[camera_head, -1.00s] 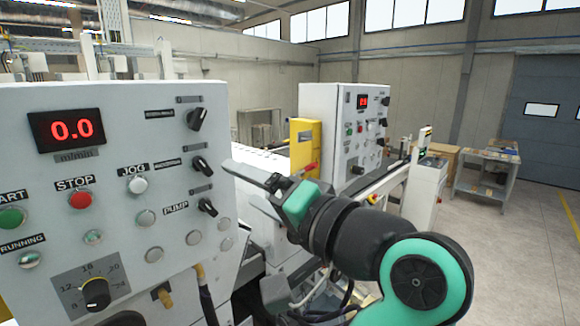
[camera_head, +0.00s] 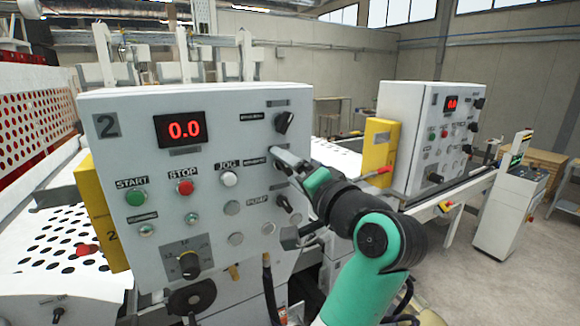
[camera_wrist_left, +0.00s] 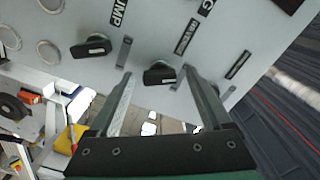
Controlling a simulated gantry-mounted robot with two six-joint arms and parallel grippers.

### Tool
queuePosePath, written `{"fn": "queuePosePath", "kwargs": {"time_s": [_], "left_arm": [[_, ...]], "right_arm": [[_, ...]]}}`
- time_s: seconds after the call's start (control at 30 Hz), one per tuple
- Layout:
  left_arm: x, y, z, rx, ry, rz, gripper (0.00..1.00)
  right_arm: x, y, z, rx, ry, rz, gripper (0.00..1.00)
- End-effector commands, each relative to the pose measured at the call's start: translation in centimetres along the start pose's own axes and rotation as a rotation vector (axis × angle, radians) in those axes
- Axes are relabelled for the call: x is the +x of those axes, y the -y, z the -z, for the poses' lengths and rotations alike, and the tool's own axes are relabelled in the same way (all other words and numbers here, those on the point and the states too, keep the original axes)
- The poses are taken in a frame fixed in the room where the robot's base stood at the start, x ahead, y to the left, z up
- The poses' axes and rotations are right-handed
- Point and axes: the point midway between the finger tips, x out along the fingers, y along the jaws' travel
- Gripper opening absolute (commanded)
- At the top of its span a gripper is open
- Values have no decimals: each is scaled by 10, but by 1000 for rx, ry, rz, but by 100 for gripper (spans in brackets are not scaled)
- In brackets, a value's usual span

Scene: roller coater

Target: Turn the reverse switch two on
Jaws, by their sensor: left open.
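The control panel marked 2 (camera_head: 110,190) is a pale box with a red 0.0 display and a column of black rotary switches on its right side. The middle switch of that column (camera_wrist_left: 160,74) lies between the fingertips in the left wrist view; its nearby label is too small to read surely. In the head view a finger largely covers it. The PUMP switch (camera_head: 284,203) is below it, and also shows in the left wrist view (camera_wrist_left: 90,46). My left gripper (camera_head: 280,192) is open at the panel face. I cannot tell whether a finger touches the switch. The right gripper is out of view.
A top black switch (camera_head: 284,122) sits above my upper finger. Green START (camera_head: 136,198) and red STOP (camera_head: 184,188) buttons are to the left. A second panel (camera_head: 410,130) and yellow post (camera_head: 380,150) stand behind to the right. Open floor lies at far right.

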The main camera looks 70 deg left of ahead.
Motion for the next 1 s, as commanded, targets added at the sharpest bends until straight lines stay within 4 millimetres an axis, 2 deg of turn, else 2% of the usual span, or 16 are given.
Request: {"fn": "queuePosePath", "kwargs": {"time_s": [0.07,0.1,0.53,1.0], "left_arm": [[0,0,0,0,0,0,82],[0,0,0,0,0,0,79],[0,0,0,1,0,0,2],[-1,-2,-1,89,0,0,0]], "right_arm": [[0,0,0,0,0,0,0],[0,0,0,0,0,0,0],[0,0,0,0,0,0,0],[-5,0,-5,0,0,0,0]]}}
